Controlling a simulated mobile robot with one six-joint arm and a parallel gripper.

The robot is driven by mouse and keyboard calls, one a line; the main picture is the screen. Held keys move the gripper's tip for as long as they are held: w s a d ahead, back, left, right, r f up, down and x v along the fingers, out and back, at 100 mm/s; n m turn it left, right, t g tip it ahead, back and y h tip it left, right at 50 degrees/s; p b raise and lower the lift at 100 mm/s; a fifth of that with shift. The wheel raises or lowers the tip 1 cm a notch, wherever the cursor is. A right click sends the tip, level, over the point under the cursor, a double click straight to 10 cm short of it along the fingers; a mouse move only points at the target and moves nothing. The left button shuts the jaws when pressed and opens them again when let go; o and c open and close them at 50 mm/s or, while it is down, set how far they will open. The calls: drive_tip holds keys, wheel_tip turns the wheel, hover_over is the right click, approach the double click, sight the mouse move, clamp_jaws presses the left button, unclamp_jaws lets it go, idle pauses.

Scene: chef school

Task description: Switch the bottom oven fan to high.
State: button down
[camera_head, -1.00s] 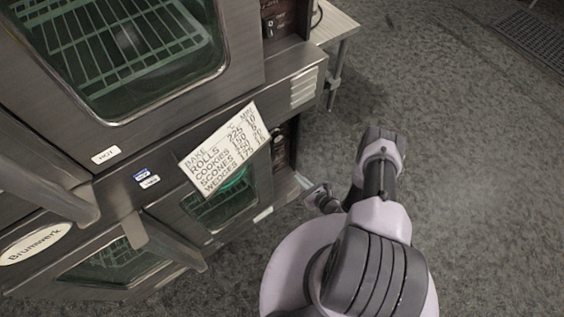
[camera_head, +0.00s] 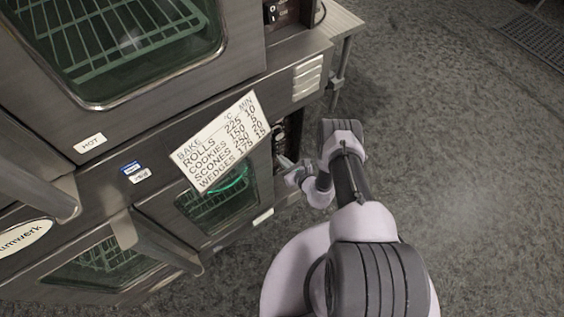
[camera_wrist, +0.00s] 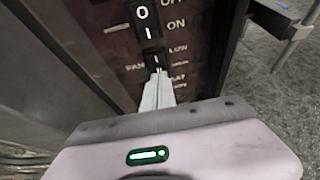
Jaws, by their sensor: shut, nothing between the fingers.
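The bottom oven (camera_head: 150,205) is at the left of the head view, with its dark control panel (camera_head: 291,128) on its right side, partly hidden by a hanging card. In the wrist view, the dark red panel (camera_wrist: 118,50) carries a black rocker switch (camera_wrist: 146,20) marked 0 beside OFF and ON. Below it is the smaller black fan switch (camera_wrist: 152,58), labelled FAN and LOW; its lower part is hidden by my fingers. My gripper (camera_wrist: 157,76) is shut and empty, its tips at the fan switch, touching or very close. In the head view my gripper (camera_head: 281,162) is at the panel.
A card of baking times (camera_head: 218,142) hangs at the oven's front right corner. Door handles (camera_head: 160,243) stick out from the oven. A steel table (camera_head: 340,30) stands behind at the right. The floor (camera_head: 460,180) to the right is clear.

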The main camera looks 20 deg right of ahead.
drive_tip(key=shift+w+a, duration=0.1)
drive_tip(key=shift+w, duration=0.15)
drive_tip(key=shift+w+r+p, duration=0.2)
drive_tip(key=shift+r+p, duration=0.1)
drive_tip(key=shift+r, duration=0.5)
idle(0.4)
